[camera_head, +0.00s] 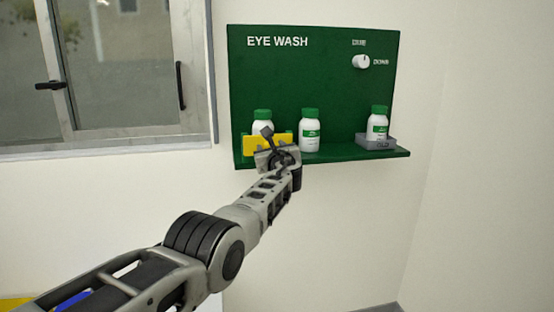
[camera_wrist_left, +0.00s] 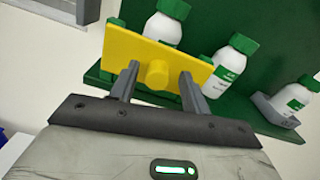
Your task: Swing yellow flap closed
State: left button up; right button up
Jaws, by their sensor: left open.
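The yellow flap (camera_head: 252,145) stands upright in front of the leftmost white bottle (camera_head: 262,119) on the green eye wash shelf. In the left wrist view the yellow flap (camera_wrist_left: 125,46) carries a round yellow knob (camera_wrist_left: 157,73). My left gripper (camera_head: 272,143) is open in front of the flap. In the left wrist view its two fingers (camera_wrist_left: 159,72) stand on either side of the knob, with gaps showing. Whether the fingertips touch the flap face is unclear. The lower part of the leftmost bottle is hidden behind the flap. My right gripper is not in view.
The green board (camera_head: 315,80) has a white dial (camera_head: 361,62) at upper right. A second bottle (camera_head: 310,131) stands mid-shelf, and a third (camera_head: 378,124) sits in a grey holder (camera_head: 375,143). A window (camera_head: 130,75) is at the left.

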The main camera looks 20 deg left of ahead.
pick_arm(q)
jog(key=p+v, duration=0.2)
jog(key=v, duration=1.3)
jog(key=shift+s+p, duration=0.3)
jog(key=shift+p, duration=0.1)
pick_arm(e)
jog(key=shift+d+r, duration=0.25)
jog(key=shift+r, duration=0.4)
pick_arm(q)
jog(key=shift+d, duration=0.15)
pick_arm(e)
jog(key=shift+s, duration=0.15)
